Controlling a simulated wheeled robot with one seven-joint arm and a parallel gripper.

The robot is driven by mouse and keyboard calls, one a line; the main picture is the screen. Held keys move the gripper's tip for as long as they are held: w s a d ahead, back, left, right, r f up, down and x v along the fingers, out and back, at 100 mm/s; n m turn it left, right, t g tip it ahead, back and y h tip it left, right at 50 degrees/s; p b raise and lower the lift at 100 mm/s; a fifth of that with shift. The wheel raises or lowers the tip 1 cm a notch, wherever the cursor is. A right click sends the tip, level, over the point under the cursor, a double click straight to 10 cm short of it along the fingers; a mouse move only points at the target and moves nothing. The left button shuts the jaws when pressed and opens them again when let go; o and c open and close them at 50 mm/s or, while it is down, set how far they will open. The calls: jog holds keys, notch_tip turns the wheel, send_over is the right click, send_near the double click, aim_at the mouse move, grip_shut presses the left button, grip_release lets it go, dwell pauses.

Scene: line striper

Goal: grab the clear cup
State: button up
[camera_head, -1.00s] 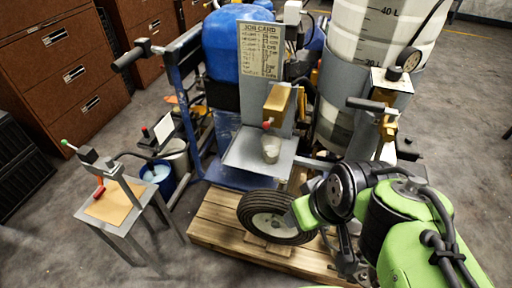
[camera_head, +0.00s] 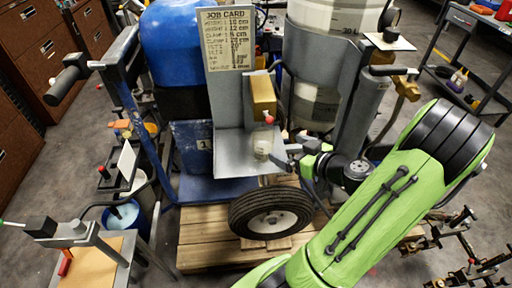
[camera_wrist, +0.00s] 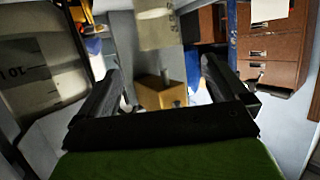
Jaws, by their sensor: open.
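The clear cup (camera_head: 263,146) stands on the grey metal shelf (camera_head: 228,160), below the brass block with a red knob (camera_head: 263,98). My gripper (camera_head: 285,154) is just right of the cup, at about its height; a gap or contact is hard to tell. In the wrist view, my open gripper (camera_wrist: 160,72) shows two dark fingers spread apart. The brass block (camera_wrist: 160,92) shows between the fingers.
A job card (camera_head: 228,40) stands on the upright plate behind the shelf. A tyre (camera_head: 270,212) is below the shelf on a wooden pallet (camera_head: 205,245). A large tank (camera_head: 315,70) is behind. A small table (camera_head: 95,265) stands at the lower left.

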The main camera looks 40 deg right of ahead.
send_near(256, 135)
jog(key=x, duration=0.6)
jog(key=shift+w+d+f, duration=0.2)
jog(key=shift+w, duration=0.2)
jog(key=shift+r, duration=0.1)
jog(key=c, duration=1.2)
